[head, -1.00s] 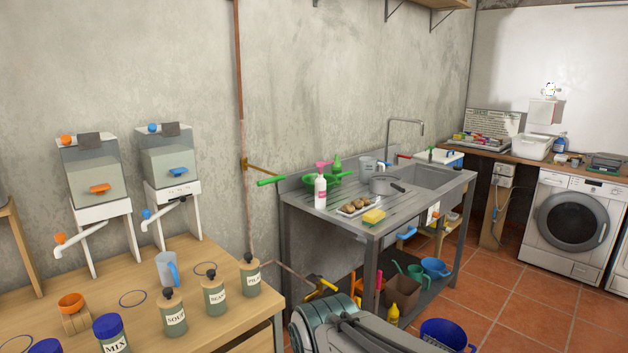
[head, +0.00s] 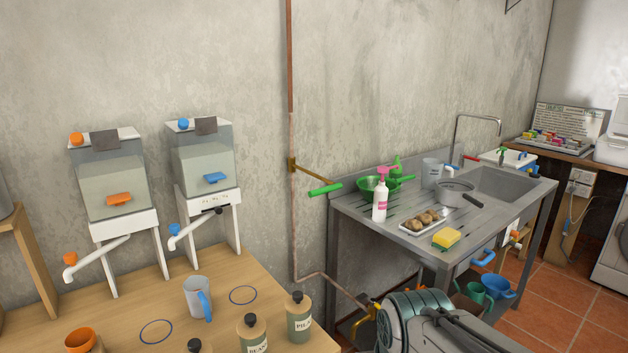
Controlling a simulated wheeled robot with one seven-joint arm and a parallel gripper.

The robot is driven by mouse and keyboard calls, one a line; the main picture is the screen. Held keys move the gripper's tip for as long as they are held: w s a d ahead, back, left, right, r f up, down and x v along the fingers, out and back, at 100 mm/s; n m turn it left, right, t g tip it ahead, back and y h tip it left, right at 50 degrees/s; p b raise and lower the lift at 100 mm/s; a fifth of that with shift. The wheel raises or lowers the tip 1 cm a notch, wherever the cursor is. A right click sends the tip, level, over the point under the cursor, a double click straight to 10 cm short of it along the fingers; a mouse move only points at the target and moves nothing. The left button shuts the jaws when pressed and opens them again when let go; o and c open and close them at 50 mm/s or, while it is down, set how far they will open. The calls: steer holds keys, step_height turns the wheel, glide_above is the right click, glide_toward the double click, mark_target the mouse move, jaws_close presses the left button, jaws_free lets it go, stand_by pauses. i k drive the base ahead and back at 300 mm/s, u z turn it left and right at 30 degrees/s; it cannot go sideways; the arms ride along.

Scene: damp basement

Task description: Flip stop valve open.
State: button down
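A green-handled lever (head: 325,189) stands out from a brass fitting (head: 292,164) on the thin vertical pipe on the wall, left of the sink; I take it to be the stop valve. Its brass stem reaches right and the green grip lies crosswise to the pipe, nearly level. Lower down, the pipe bends right to a brass tap-like fitting (head: 378,318), partly hidden by my grey arm link at the bottom. My gripper does not show, and nothing of mine is seen touching the green lever.
The metal sink table (head: 400,226) stands right of the lever, with a pink-topped bottle (head: 380,200), bowl, pot and sponge (head: 446,239). The wooden table (head: 130,310) at left holds two water tanks, a mug (head: 197,296) and bottles. Tiled floor (head: 545,315) is open at lower right.

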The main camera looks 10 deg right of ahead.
mark_target(314, 194)
steer(key=i, duration=0.25)
steer(key=k, duration=0.5)
steer(key=u, duration=0.8)
steer(key=i, duration=0.6)
steer(key=z, duration=0.95)
